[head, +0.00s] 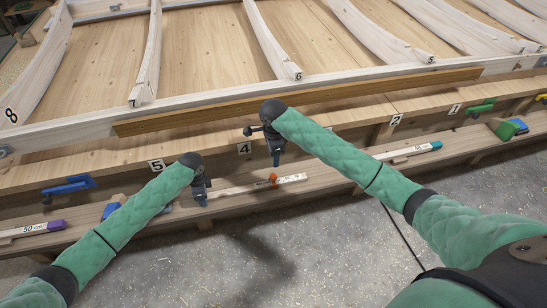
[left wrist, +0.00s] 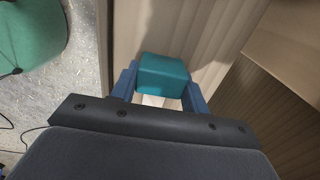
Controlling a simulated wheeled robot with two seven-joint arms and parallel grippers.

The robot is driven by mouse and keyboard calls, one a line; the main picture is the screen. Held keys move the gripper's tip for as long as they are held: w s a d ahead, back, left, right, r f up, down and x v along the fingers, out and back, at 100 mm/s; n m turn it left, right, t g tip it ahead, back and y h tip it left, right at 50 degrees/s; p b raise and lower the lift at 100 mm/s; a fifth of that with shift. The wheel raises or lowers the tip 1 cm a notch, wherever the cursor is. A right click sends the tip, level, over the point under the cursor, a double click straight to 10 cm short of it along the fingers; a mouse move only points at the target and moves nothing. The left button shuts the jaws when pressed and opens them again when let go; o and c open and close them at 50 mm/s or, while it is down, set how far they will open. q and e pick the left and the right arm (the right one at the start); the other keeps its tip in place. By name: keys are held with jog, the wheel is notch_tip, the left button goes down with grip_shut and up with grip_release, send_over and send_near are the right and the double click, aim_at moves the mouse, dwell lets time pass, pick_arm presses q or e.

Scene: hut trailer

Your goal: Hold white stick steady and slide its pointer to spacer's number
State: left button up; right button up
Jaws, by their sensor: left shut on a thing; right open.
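The white stick (head: 240,188) lies along the lower wooden ledge, with markings on its face. Its orange pointer (head: 273,179) sits toward its right end. My left gripper (head: 203,200) is shut on the stick's left part; in the left wrist view a teal block (left wrist: 163,75), seemingly the stick's end, is between the fingers (left wrist: 160,85). My right gripper (head: 276,160) is open, just above the pointer; I cannot tell whether it touches it. Curved pale wooden pieces behind carry numbers, such as 7 (head: 145,70) and 6 (head: 270,45); which one is the spacer is unclear.
A long brown strip (head: 300,100) lies along the upper frame. Number plates 5, 4, 2 and 1 mark the upper edge.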

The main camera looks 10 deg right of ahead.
pick_arm(q)
jog(key=o, duration=1.2)
jog(key=shift+r, duration=0.15)
